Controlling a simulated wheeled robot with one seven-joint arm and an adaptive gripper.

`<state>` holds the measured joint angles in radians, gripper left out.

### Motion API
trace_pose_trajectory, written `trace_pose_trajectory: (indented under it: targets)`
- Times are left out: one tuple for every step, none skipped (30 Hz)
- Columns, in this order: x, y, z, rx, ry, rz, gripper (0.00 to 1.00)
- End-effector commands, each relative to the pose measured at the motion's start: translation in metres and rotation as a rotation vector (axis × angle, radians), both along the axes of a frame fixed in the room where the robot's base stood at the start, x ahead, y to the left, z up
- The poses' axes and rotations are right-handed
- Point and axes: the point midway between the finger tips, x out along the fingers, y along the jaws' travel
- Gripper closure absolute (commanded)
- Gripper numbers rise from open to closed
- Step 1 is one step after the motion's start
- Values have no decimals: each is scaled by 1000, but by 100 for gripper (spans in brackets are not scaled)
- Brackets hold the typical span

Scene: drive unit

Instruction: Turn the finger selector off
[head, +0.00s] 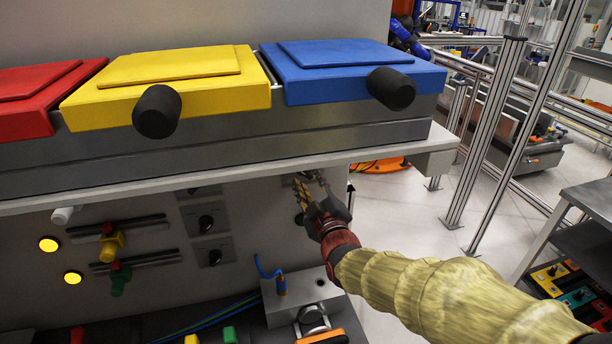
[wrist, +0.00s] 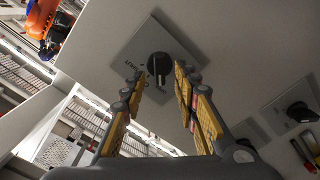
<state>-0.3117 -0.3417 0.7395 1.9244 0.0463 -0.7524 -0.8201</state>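The selector, a round black knob (wrist: 158,64) on a square grey plate (wrist: 138,45), shows in the wrist view with a pale line on its face. My gripper (wrist: 160,76) is open, with one yellow-padded finger on each side of the knob. Gaps show between the fingers and the knob; I cannot tell how deep the fingertips reach. In the head view my gripper (head: 311,193) is at the panel's right end, under the shelf, and hides this selector.
More black knobs (head: 206,222) sit on the panel to the left, with yellow and green sliders (head: 112,243) beyond. A grey shelf (head: 240,168) with red, yellow and blue lids (head: 345,62) overhangs my gripper. Below are a metal block (head: 300,292) and a blue cable.

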Motion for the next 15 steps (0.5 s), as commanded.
trace_pose_trajectory:
  targets:
    - [7,2,-1,0,1,-1,70]
    - [10,3,-1,0,1,0,70]
    - [15,4,0,0,1,0,70]
    - [17,5,0,0,1,-1,70]
    - [20,5,0,0,1,0,70]
    - [23,6,0,1,2,0,70]
    - [24,7,0,1,2,0,70]
    - [26,7,0,1,2,0,70]
    - [27,8,0,1,0,0,70]
    - [28,8,0,1,0,0,70]
    - [28,8,0,1,0,0,70]
    - [28,8,0,1,0,0,70]
    - [28,8,0,1,0,0,70]
    - [28,8,0,1,0,0,70]
    - [28,8,0,1,0,0,70]
